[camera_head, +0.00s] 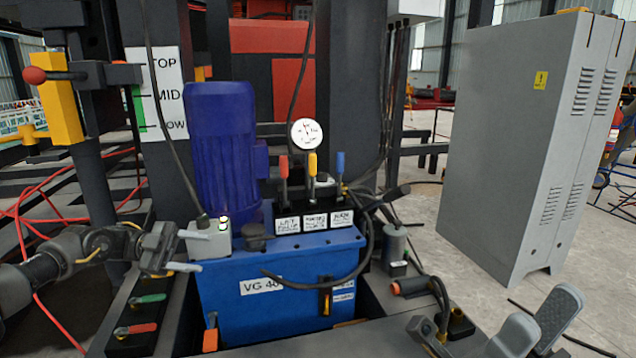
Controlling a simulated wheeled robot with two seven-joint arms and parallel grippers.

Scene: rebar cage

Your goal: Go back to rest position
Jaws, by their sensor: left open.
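My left gripper (188,251) comes in from the left, over the left side of the blue hydraulic unit (235,310). Its two fingers are apart and nothing shows between them. The fingers are in front of a small white box (210,238) on the unit; I cannot tell whether they touch it. Grey finger-like parts at the lower right edge look like my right gripper (537,325). They are cut off by the frame, and their opening is unclear.
Red, green and dark levers (138,328) sit below my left gripper. Upright levers with red, yellow and blue tips (312,165) stand beneath a round gauge (306,133). A blue motor (225,145) rises behind. A grey cabinet (515,150) stands right. Red hoses run at left.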

